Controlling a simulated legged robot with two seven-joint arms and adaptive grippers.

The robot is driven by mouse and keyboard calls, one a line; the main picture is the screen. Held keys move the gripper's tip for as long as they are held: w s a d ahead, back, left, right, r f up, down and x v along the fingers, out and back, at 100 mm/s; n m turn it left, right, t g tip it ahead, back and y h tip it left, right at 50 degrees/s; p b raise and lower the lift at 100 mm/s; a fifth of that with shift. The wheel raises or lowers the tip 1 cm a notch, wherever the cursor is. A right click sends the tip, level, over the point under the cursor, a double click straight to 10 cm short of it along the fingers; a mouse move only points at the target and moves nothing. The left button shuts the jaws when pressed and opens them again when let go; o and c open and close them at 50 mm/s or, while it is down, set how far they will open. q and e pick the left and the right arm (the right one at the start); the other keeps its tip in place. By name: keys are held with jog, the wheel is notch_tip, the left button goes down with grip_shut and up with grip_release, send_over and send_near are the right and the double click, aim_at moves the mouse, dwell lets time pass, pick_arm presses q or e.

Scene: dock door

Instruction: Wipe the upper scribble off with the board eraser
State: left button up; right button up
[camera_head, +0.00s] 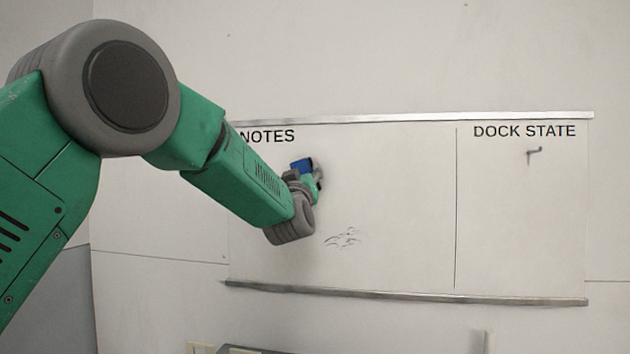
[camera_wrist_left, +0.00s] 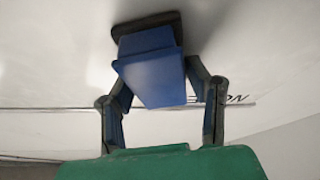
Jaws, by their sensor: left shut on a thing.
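The board eraser (camera_wrist_left: 152,75) has a blue body and a dark pad. My left gripper (camera_wrist_left: 158,95) is shut on it, with a finger on each side of the blue body. In the left wrist view the dark pad faces the white board and seems to be at its surface; exact contact is hard to tell. In the head view the eraser (camera_head: 301,165) and left gripper (camera_head: 318,178) are at the NOTES section of the board (camera_head: 400,190), below the NOTES heading. A dark scribble (camera_head: 343,238) shows lower on the board. No upper scribble shows; my arm and gripper cover part of that area.
The NOTES heading (camera_head: 268,137) is at the board's upper left. A vertical line parts it from the DOCK STATE section (camera_head: 524,131), which has a small hook-like mark (camera_head: 534,152). A metal ledge (camera_head: 400,294) runs along the bottom. The board's middle is clear.

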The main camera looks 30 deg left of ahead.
pick_arm(q)
jog(key=shift+s+a+b, duration=0.3)
jog(key=shift+a, duration=0.95)
jog(key=shift+s+a+b, duration=0.25)
jog(key=shift+a+b, duration=0.1)
jog(key=shift+a, duration=0.85)
jog(key=shift+s+a+b, duration=0.3)
jog(key=shift+a, duration=0.95)
jog(key=shift+s+d+f+b, duration=0.1)
jog(key=shift+s+f+b, duration=0.1)
jog(key=shift+s+b, duration=0.35)
jog(key=b, duration=0.2)
send_near(276, 171)
jog(key=shift+w+a+r, duration=0.1)
jog(key=shift+a+r, duration=0.15)
jog(key=shift+r, duration=0.35)
jog(key=shift+w+a+r, duration=0.15)
jog(key=shift+a+r, duration=0.1)
jog(key=shift+r, duration=0.35)
